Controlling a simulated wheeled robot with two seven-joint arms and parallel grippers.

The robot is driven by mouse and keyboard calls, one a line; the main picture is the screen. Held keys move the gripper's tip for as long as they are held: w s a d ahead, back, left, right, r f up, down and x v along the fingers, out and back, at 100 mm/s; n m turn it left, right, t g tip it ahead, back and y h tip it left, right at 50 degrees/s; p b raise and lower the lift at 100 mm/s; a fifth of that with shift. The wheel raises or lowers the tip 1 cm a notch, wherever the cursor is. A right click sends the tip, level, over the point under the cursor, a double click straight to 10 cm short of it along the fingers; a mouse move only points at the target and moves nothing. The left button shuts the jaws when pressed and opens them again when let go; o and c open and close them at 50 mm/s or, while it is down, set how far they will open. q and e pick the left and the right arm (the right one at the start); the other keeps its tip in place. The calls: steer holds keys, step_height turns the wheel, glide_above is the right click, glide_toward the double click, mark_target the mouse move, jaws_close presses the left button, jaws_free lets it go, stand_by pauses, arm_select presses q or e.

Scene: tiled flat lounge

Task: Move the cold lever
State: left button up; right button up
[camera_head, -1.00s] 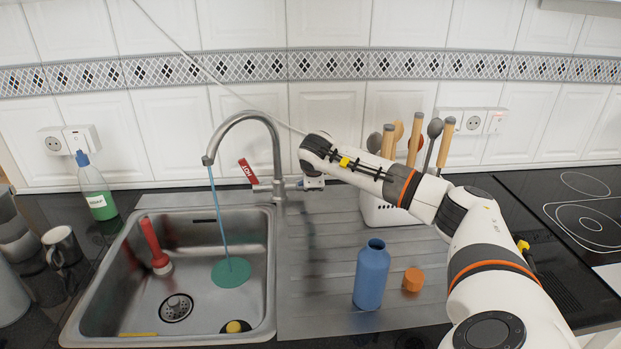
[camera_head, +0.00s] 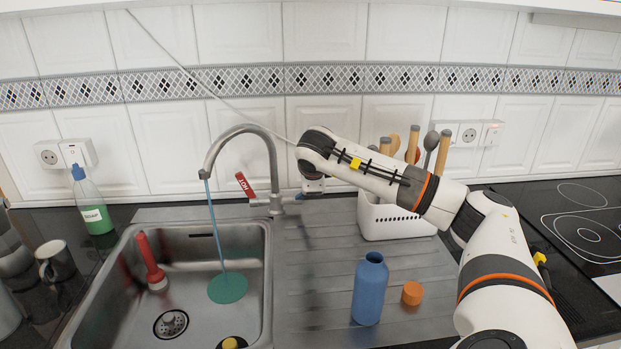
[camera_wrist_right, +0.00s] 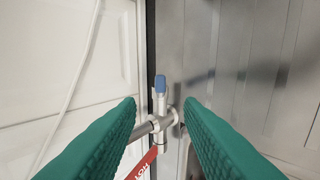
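The chrome tap (camera_head: 272,165) stands behind the sink, with a red lever marked HOT (camera_head: 245,185) on its left side. The cold lever (camera_wrist_right: 160,84) has a blue tip and shows upright in the right wrist view, on the same tap body. My left gripper is not in view.
A blue bottle (camera_head: 370,290) and orange cap (camera_head: 412,293) stand on the drainer. A white utensil holder (camera_head: 395,222) is behind my right arm.

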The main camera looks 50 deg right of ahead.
steer(key=shift+v, duration=2.2)
